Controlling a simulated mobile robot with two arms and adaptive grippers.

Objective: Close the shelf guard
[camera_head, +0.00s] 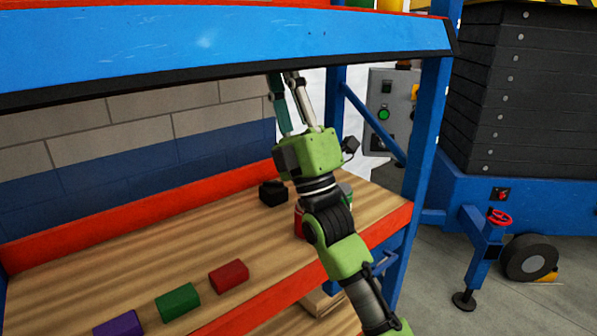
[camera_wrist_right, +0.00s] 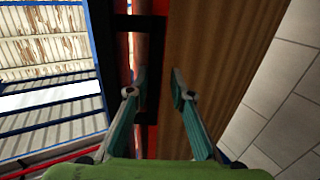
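The likely shelf guard is a long blue panel (camera_head: 220,42) with a black lower edge, across the top of the head view, above the wooden shelf. My right gripper (camera_head: 288,80) points upward from the shelf opening, just under and behind the black edge, which hides its fingertips. In the right wrist view the gripper (camera_wrist_right: 157,94) is open, with a gap between its two fingers. Dark and red frame parts show beyond the gap, with nothing clearly held. Contact with the panel cannot be told. My left gripper is not in view.
The wooden shelf (camera_head: 130,265) carries purple (camera_head: 118,324), green (camera_head: 178,301) and red (camera_head: 229,276) blocks and a black item (camera_head: 272,192). A blue upright (camera_head: 425,140) and brace (camera_head: 372,122) stand right of my arm. A grey control box (camera_head: 383,105) is behind.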

